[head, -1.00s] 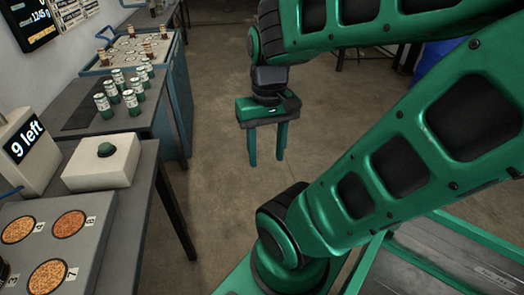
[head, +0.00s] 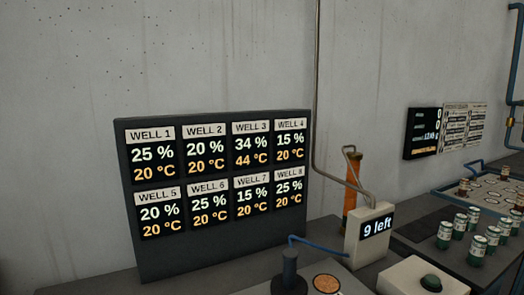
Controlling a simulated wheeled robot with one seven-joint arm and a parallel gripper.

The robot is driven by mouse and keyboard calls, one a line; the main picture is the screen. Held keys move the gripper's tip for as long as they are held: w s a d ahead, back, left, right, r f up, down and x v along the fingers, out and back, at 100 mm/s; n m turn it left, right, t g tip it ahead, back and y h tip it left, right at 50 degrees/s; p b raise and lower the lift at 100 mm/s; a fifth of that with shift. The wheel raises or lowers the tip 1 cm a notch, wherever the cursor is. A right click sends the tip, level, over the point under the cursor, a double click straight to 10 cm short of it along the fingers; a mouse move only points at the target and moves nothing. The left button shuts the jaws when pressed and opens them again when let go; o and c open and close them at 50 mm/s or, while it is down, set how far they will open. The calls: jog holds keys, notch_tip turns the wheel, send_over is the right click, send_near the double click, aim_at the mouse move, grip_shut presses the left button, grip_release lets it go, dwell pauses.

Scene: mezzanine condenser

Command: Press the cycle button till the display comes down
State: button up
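The display box (head: 369,238) is off-white and stands on the bench at the lower right, its dark screen reading "9 left". The cycle button (head: 431,282) is a dark green dome on a pale box (head: 405,275), partly cut off by the bottom edge of the head view. My gripper is outside the current view, so its fingers and its distance from the button are hidden.
A dark panel (head: 128,209) with several well readouts stands at the wall; well 3 reads 34 % and 44 °C. A dark post with a blue hose (head: 315,241), an orange cylinder (head: 351,187) and several green-and-white cans (head: 477,249) stand nearby.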

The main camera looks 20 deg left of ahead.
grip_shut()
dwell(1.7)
